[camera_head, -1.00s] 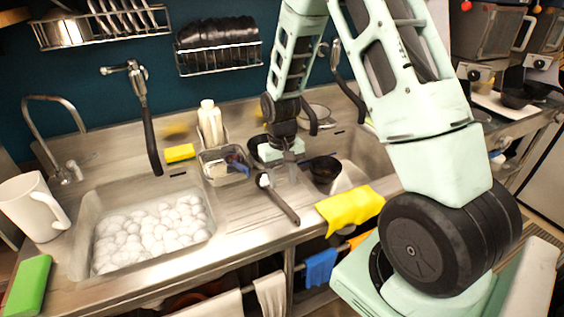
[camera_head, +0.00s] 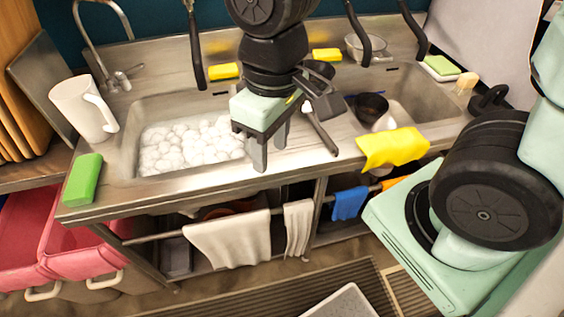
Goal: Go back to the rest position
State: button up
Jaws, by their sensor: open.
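My gripper (camera_head: 270,148) hangs from my black wrist, pointing down, in the upper middle of the head view. Its two fingers are apart with nothing visible between them. It is in front of the right side of the foam-filled sink (camera_head: 128,170). The gripper and wrist hide part of the sink and of the counter behind. A long dark handle (camera_head: 322,135) lies just to the right of the gripper, apart from the fingers.
A white mug (camera_head: 80,108) and a green sponge (camera_head: 84,178) are on the left. A black bowl (camera_head: 371,104) and a yellow cloth (camera_head: 392,147) are on the right. Towels (camera_head: 232,240) hang below the counter. Pink bins (camera_head: 85,250) stand at lower left.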

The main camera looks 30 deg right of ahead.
jog(key=s, duration=0.1)
jog(key=s+a+n, duration=0.1)
jog(key=s, duration=0.1)
jog(key=s+n, duration=0.1)
jog(key=s, duration=0.1)
jog(key=shift+s+a+r, duration=0.1)
jog(key=shift+s+a, duration=0.05)
jog(key=shift+a, duration=0.1)
